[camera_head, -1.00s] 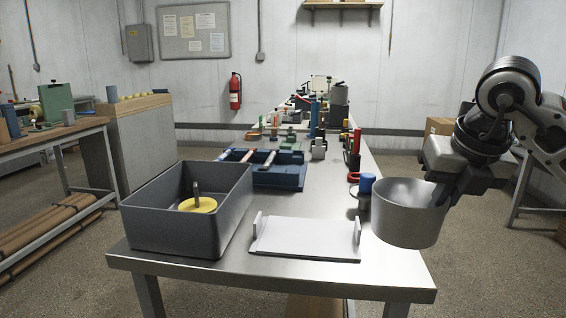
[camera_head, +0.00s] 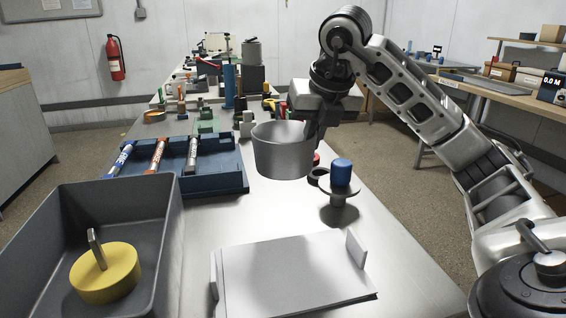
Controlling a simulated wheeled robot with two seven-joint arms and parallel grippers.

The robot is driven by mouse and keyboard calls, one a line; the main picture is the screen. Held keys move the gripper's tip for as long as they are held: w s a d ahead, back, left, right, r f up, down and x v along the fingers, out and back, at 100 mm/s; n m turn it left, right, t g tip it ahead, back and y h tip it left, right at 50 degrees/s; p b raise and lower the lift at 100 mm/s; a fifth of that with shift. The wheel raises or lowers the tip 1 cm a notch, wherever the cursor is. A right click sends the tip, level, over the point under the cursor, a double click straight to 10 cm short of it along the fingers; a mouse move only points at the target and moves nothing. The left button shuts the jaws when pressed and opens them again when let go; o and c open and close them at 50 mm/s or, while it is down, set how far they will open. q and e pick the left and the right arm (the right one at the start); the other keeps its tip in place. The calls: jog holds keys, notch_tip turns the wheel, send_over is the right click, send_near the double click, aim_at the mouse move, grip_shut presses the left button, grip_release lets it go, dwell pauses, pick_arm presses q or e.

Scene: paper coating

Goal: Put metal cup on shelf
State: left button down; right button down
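The metal cup (camera_head: 282,152) is a wide, grey, open-topped vessel. It hangs upright above the middle of the metal table (camera_head: 395,262), behind the white plate and left of the blue-topped stand. My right gripper (camera_head: 318,132) is shut on the right rim of the metal cup. The fingertips are partly hidden by the cup and the wrist. A wooden-topped shelf unit (camera_head: 500,92) with boxes stands at the far right, behind my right arm; I cannot tell whether it is the task's shelf. My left gripper is not in view.
A dark grey bin (camera_head: 165,230) holding a yellow disc (camera_head: 106,272) is at the front left. A white plate (camera_head: 290,275) with upright ends lies in front. A blue tray (camera_head: 232,176) holds several tubes. A blue-topped stand (camera_head: 341,174) is close by the cup. Tools crowd the table's back.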

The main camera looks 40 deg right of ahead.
jog(key=w+d+f, duration=0.1)
jog(key=w+f, duration=0.1)
jog(key=w+d+f, duration=0.2)
jog(key=w+f, duration=0.1)
jog(key=w+d+f, duration=0.2)
jog(key=w, duration=0.1)
jog(key=shift+w+f, duration=0.2)
jog(key=x, duration=0.4)
jog(key=shift+s+f+b, duration=0.25)
jog(key=shift+s+b, duration=0.05)
jog(key=shift+s, duration=0.05)
jog(key=c, duration=1.6)
grip_release()
jog(key=shift+c, duration=0.2)
